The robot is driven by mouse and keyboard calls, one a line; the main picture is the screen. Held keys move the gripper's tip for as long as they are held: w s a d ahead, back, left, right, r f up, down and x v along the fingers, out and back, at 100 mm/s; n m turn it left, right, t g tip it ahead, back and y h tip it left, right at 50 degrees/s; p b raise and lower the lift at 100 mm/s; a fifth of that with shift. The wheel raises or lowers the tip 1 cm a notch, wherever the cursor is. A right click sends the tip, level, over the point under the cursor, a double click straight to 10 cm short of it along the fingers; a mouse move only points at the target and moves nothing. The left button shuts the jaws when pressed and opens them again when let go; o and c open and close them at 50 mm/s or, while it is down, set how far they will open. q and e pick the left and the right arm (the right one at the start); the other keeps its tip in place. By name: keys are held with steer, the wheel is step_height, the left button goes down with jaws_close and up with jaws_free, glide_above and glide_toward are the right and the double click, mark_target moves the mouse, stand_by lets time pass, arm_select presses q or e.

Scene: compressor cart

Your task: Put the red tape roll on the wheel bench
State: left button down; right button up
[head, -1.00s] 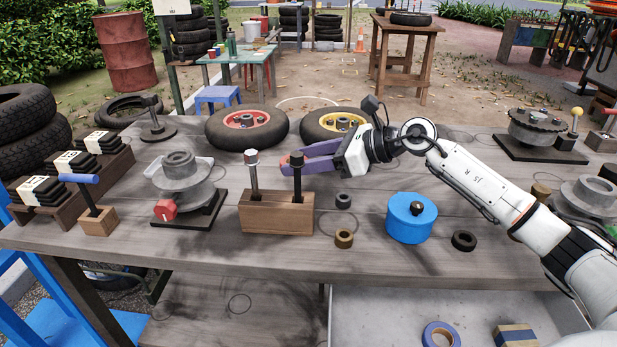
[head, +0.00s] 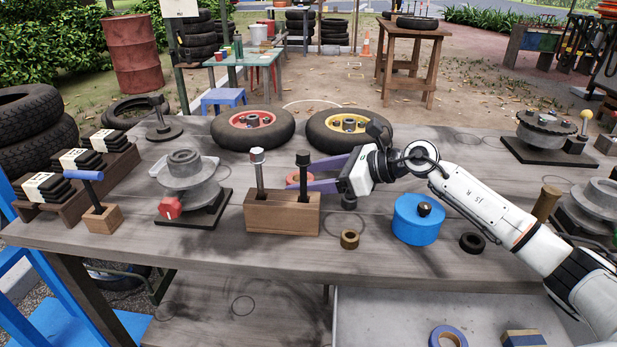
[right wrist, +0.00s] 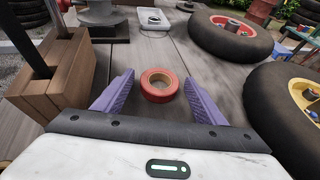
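The red tape roll (right wrist: 160,85) lies flat on the grey wooden table, ahead of my right gripper (right wrist: 160,97) in the right wrist view. The purple fingers are apart, one on each side of its near part, with gaps to both. In the head view the roll (head: 300,179) is partly hidden behind a wooden block with two upright posts, and my right gripper (head: 313,176) reaches it from the right. A tall wooden bench (head: 408,54) at the back carries a tyre; I cannot tell for sure that it is the wheel bench. My left gripper is not in view.
The two-post block (head: 282,214) stands close to my right fingers. Two wheels, red-hubbed (head: 252,128) and yellow-hubbed (head: 347,128), lie behind. A blue canister (head: 418,220), a brown ring (head: 349,239) and a black ring (head: 472,243) are in front to the right.

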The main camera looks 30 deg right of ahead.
steer(key=shift+r+p, duration=0.3)
steer(key=shift+r, duration=0.05)
steer(key=v, duration=1)
steer(key=shift+s+f, duration=0.1)
steer(key=shift+s, duration=0.05)
steer(key=shift+v, duration=0.85)
